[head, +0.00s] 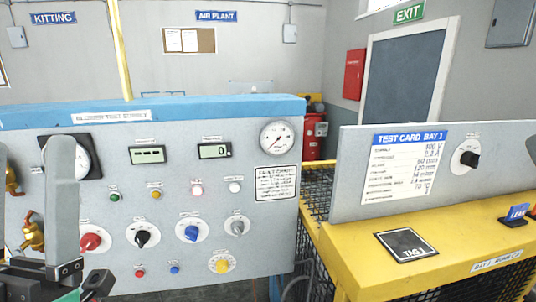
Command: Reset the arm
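My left gripper (33,150) is at the lower left of the head view. Its two long grey fingers point up with a wide gap between them, the left one cut by the picture edge. The gap is empty; brass valves (33,232) on the panel show through it. The gripper appears in front of the left part of the grey test panel (115,230), partly covering a dial gauge (84,158). I cannot tell whether it touches the panel. My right gripper is not in view.
The panel carries red (91,241), black (142,235), blue (191,232) and grey (237,228) knobs, displays and a round gauge (277,139). To the right, a yellow bench (365,258) bears a test card board (350,185) and a black tag plate (406,243).

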